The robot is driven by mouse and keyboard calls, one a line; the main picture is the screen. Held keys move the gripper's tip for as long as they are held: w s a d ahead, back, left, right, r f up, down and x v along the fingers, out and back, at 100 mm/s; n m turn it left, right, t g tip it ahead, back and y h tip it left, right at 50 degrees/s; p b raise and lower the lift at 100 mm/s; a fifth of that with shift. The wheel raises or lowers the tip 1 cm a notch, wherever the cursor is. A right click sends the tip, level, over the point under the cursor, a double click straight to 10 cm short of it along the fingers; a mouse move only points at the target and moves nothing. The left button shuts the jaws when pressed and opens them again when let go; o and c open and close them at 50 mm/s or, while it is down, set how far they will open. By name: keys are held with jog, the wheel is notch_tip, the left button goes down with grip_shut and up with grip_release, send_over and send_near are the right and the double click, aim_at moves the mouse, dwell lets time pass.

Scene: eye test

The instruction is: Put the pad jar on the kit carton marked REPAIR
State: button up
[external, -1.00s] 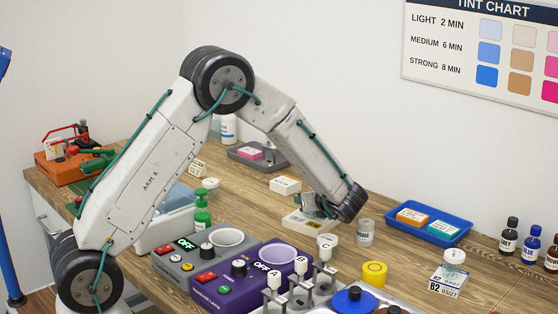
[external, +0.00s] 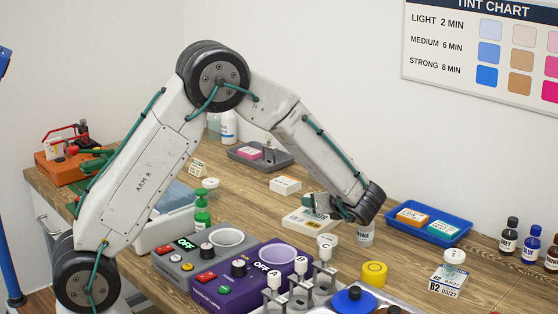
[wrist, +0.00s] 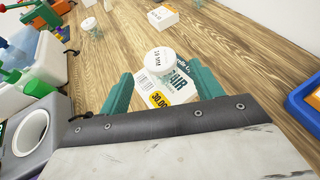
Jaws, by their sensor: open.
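The kit carton (wrist: 148,84) is white with a yellow price patch; the letters "AIR" show on it, the rest of the word is covered. A jar (wrist: 160,62) with a round white lid, reading about "10 MM", appears to stand upright on it. My gripper (wrist: 158,80) is open, its teal fingers on either side of the jar and apart from it. In the external view my gripper (external: 322,205) is low over the far end of the carton (external: 301,224); the jar is not clear there.
A clear jar marked "BASE" (external: 366,238) stands just right of the carton. A blue tray (external: 397,225) with small boxes is further right. A purple lamp unit (external: 230,290) and a pad stand (external: 296,299) are in front.

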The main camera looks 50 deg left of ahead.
jog(key=s+a+r+n+g+h, duration=0.2)
jog(key=s+a+r+n, duration=0.15)
jog(key=s, duration=0.45)
jog(key=s+a+r+n+g+h, duration=0.1)
jog(key=s+a+r+n+g, duration=0.1)
jog(key=s+r+n, duration=0.4)
jog(key=s+a+r+n+g+h, duration=0.1)
jog(key=s+a+r+n+h, duration=0.15)
jog(key=s, duration=0.65)
jog(key=s+d+n+h, duration=0.2)
jog(key=s+n, duration=0.3)
jog(key=s, duration=0.5)
jog(key=s+d+n+t+h, duration=0.1)
jog(key=s+n+h, duration=0.4)
jog(key=s, duration=0.4)
jog(key=shift+s+d+f+n, duration=0.15)
jog(key=shift+s+d+n, duration=0.15)
jog(key=shift+s+d, duration=0.05)
